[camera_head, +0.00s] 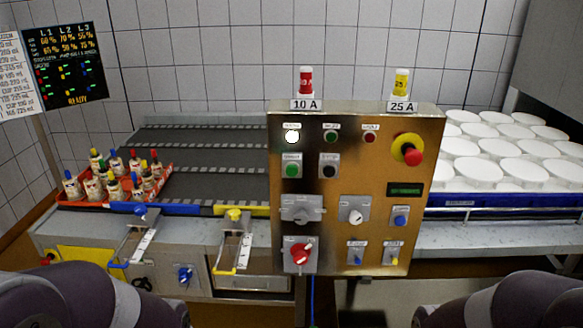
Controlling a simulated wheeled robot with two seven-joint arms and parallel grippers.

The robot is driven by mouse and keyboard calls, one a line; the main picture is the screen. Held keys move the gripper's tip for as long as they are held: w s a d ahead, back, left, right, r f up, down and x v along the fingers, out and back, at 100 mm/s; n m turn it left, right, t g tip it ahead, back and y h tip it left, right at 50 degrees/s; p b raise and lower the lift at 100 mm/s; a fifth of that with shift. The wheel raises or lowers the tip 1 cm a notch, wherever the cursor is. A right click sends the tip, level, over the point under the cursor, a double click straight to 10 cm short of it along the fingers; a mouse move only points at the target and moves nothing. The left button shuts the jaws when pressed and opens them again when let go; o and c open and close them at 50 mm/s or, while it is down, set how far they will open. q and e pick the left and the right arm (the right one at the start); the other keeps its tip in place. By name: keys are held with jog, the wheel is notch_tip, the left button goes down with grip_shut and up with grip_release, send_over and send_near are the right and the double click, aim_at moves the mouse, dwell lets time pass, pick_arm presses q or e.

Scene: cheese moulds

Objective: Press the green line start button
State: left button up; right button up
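The brass-coloured control panel (385,230) stands upright in front of me, right of the middle. Nothing covers the green button. Parts of my two arms show at the bottom corners; neither gripper is in view.
A red mushroom button on a yellow collar (408,149) and several knobs share the panel. Red (306,80) and yellow (400,82) fuses stand on top. A red crate of bottles (75,199) is left; white moulds (495,147) are right. The space before the panel is free.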

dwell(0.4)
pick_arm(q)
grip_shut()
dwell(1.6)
